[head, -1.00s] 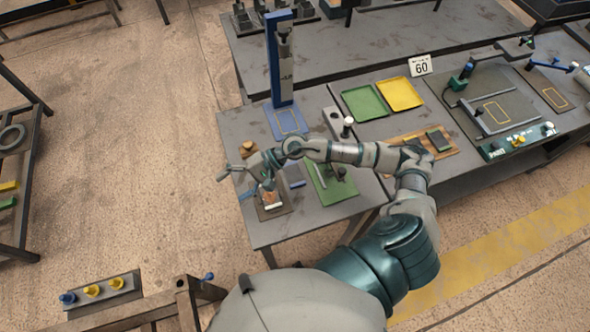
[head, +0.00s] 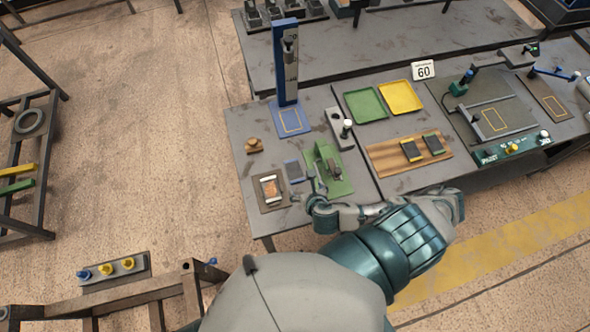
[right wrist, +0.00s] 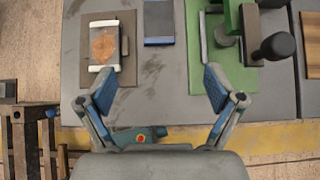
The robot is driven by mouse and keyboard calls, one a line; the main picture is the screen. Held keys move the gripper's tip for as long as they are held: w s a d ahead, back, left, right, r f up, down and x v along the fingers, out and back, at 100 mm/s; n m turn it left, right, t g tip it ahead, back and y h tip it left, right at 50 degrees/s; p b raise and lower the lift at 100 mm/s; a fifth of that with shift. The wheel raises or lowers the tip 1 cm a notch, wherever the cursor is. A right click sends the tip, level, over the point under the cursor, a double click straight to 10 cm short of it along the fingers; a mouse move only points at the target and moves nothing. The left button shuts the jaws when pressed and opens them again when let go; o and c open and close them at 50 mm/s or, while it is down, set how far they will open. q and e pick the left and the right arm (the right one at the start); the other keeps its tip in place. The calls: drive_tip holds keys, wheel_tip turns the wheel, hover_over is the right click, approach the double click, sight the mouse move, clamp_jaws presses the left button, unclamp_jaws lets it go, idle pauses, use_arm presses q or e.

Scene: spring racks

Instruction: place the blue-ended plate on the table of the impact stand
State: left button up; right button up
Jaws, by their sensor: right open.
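A dark grey plate with a blue end (right wrist: 158,40) lies flat on the grey table, between a brown mat and a green fixture. It also shows in the head view (head: 292,170). The impact stand appears to be the tall blue column (head: 285,60) at the back left; its blue table (head: 290,119) has a yellow outline and is bare. My right gripper (head: 308,191) is open and empty at the table's front, on the near side of the plate. Its spread fingers show in the right wrist view (right wrist: 158,78). My left gripper is out of view.
A white-ended plate with an orange-brown patch (head: 270,188) lies on the brown mat. The green fixture (head: 333,170) stands right of the blue-ended plate. A wooden board (head: 383,160) holds two dark plates. Green (head: 364,104) and yellow (head: 400,97) trays lie behind.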

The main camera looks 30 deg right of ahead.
sight(295, 171)
drive_tip(key=p+x, duration=0.1)
drive_tip(key=x, duration=1.5)
drive_tip(key=shift+w+a+f, duration=0.1)
drive_tip(key=shift+w+f, duration=0.05)
drive_tip(key=shift+w, duration=0.3)
drive_tip(key=shift+s, duration=0.1)
clamp_jaws()
